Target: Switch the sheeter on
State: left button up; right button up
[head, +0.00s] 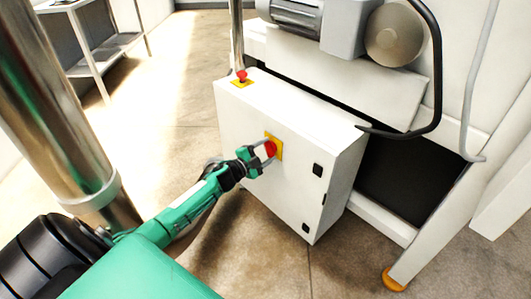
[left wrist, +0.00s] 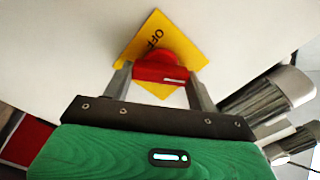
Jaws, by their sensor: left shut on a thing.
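The fingers hide part of the plate. My right gripper is not in either view.
A second red button (head: 241,75) on a yellow base is on top of the box near a metal post. The sheeter's motor and a black cable (head: 437,70) are above and behind. A shelf rack (head: 118,45) stands at the upper left. The floor left of the box is clear.

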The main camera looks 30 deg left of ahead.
pick_arm(q)
jog(key=m, duration=0.1)
jog(key=m+b, duration=0.1)
jog(key=m, duration=0.1)
jog(key=shift+f+m, duration=0.2)
jog(key=shift+m, duration=0.4)
jog(key=shift+m+b, duration=0.5)
jog(key=shift+m, duration=0.6)
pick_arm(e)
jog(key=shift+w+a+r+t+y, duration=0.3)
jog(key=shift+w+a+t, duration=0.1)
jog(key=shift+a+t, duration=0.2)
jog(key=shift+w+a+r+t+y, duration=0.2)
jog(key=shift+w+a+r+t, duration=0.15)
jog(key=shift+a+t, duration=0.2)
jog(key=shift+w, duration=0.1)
pick_arm(q)
jog(key=o, duration=1)
jog(key=shift+s, duration=0.15)
